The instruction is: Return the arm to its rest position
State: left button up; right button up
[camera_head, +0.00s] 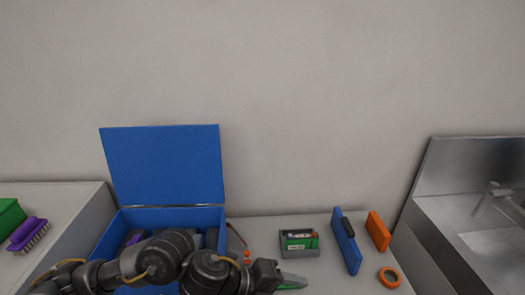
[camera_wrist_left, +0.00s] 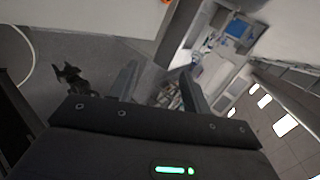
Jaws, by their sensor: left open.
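My left arm comes in from the left across the front of an open blue box (camera_head: 163,165). My left gripper (camera_head: 288,279) is at the bottom edge of the head view, in front of a small grey and green device (camera_head: 300,243) and apart from it. In the left wrist view the gripper's two fingers (camera_wrist_left: 158,88) stand apart with nothing between them. The device has a lit-looking green front and a cell-like piece in its top. My right gripper is in neither view.
A blue panel with a black handle (camera_head: 346,241), an orange block (camera_head: 378,231) and an orange ring (camera_head: 389,277) are on the right of the table. A metal sink (camera_head: 470,205) is at far right. A purple brush (camera_head: 28,234) and green box (camera_head: 10,217) are at left.

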pick_arm(q)
jog(key=w+a+f+n+t+y, duration=0.1)
jog(key=a+f+n+t+y, duration=0.25)
jog(key=a+n, duration=0.55)
jog(key=a+f+n+t+y, duration=0.25)
jog(key=a+n+t, duration=0.2)
jog(key=n, duration=0.75)
jog(key=s+a+f+n+g+y, duration=0.6)
jog(key=s+a+f+n, duration=0.55)
jog(key=s+a, duration=0.6)
notch_tip(320, 180, down, 30)
jog(key=d+m+g+b, duration=0.1)
jog(key=m+g+b, duration=0.1)
jog(key=b, duration=0.3)
jog(key=s+a+f+b, duration=0.1)
jog(key=s+f+b, duration=0.1)
jog(key=s+f, duration=0.6)
jog(key=s+a+f+g+b, duration=0.1)
jog(key=s+f+b, duration=0.2)
jog(key=s+f, duration=0.6)
notch_tip(320, 180, down, 6)
jog(key=shift+s+a+r+h, duration=0.1)
jog(key=shift+s+a+h, duration=0.1)
jog(key=shift+a+h, duration=0.15)
